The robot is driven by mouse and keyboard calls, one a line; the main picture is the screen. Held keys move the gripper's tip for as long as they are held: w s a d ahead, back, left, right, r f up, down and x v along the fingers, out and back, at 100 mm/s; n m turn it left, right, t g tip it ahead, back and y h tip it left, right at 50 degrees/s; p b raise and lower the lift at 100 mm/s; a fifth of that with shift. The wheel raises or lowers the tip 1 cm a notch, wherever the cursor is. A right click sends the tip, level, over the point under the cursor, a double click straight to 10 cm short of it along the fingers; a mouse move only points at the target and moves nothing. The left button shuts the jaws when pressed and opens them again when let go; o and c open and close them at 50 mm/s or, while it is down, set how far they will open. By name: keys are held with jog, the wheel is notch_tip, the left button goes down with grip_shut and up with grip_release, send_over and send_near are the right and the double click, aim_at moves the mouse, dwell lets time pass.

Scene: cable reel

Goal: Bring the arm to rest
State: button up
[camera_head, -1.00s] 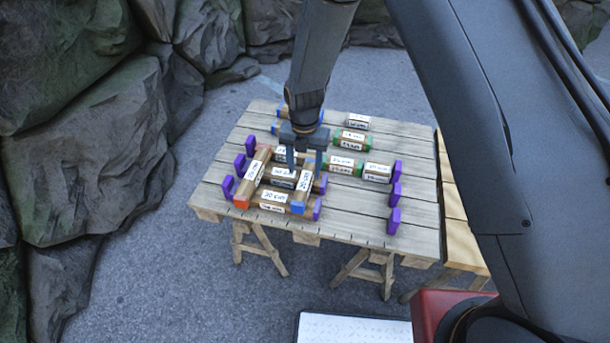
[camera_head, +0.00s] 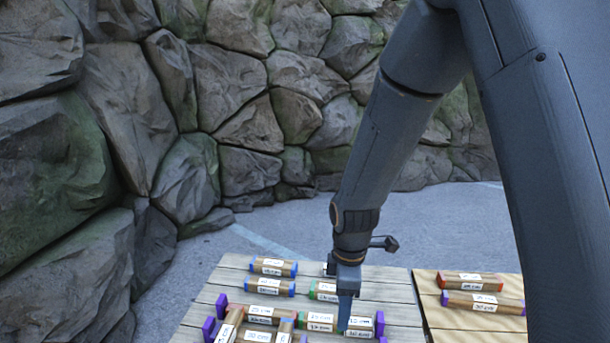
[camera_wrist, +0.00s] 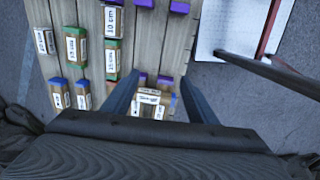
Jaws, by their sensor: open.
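My gripper (camera_head: 346,312) hangs from my arm above the wooden table (camera_head: 207,300) and points down. In the wrist view my gripper (camera_wrist: 160,98) shows two dark fingers spread wide apart with nothing held between them. Labelled wooden blocks with coloured ends lie on the table below. A small stack of blocks (camera_wrist: 152,103) shows beyond the fingertips in the wrist view, apart from them. In the head view the fingers cover part of the blocks behind them.
A second, lighter table (camera_head: 455,326) at the right holds blocks with red and purple ends (camera_head: 483,302). Purple stops (camera_head: 221,305) stand on the first table. A rock wall (camera_head: 240,90) rises behind. A white panel (camera_wrist: 228,35) shows in the wrist view.

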jog(key=s+d+r+m, duration=0.6)
jog(key=s+d+m, duration=0.4)
jog(key=m, duration=0.6)
jog(key=shift+s+d+r+m+t, duration=0.3)
jog(key=shift+s+r+t, duration=0.1)
jog(key=shift+s, duration=0.55)
